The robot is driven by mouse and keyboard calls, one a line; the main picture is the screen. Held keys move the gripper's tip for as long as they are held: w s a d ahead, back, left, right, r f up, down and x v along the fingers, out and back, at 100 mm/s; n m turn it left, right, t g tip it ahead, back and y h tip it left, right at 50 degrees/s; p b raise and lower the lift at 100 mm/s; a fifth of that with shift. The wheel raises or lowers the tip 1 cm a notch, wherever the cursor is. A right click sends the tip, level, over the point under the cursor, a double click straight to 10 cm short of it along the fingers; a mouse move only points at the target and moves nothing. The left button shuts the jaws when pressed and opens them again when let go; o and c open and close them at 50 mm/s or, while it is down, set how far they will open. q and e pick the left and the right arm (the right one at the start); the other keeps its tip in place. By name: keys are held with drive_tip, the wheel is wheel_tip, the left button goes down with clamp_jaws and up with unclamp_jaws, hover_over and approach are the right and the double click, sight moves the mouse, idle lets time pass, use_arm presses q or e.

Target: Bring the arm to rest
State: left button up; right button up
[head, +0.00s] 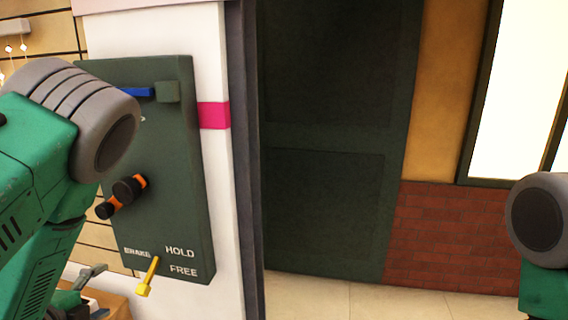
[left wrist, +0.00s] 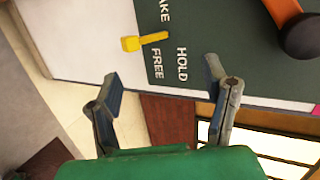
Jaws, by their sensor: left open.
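My left gripper (head: 92,278) shows small at the lower left of the head view, partly hidden by my own green and grey arm. In the left wrist view my left gripper (left wrist: 163,72) has its two fingers wide apart with nothing between them. The dark green control panel (head: 185,215) is on a white post; it also shows in the left wrist view (left wrist: 190,25). Its yellow lever (head: 148,277) points down near the labels HOLD and FREE. The yellow lever (left wrist: 140,42) is just beyond the fingers, apart from them. My right gripper is out of view.
The panel carries an orange and black handle (head: 122,196) and a blue bar (head: 137,92). A dark door (head: 330,130) stands to the right, beside a low brick wall (head: 445,235) and a bright window (head: 520,100). The tiled floor (head: 370,300) before the door looks clear.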

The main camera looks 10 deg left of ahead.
use_arm(q)
drive_tip(key=s+d+f+n+g, duration=0.2)
drive_tip(key=s+f+n, duration=0.1)
drive_tip(key=f, duration=0.3)
drive_tip(key=s+d+f+n+g, duration=0.2)
drive_tip(key=s+f+n+g, duration=0.15)
drive_tip(key=f, duration=0.25)
drive_tip(key=s+d+f+n+g, duration=0.3)
drive_tip(key=s+d+f+n, duration=0.2)
drive_tip(key=s, duration=0.4)
drive_tip(key=s+d+f+n+g+h+b, duration=0.1)
drive_tip(key=s+d+f+n+g, duration=0.3)
drive_tip(key=s, duration=0.5)
wheel_tip(320, 180, down, 2)
drive_tip(key=shift+d+f+n, duration=0.25)
drive_tip(key=shift+d+n, duration=0.1)
drive_tip(key=shift+d, duration=0.35)
drive_tip(key=shift+w, duration=0.15)
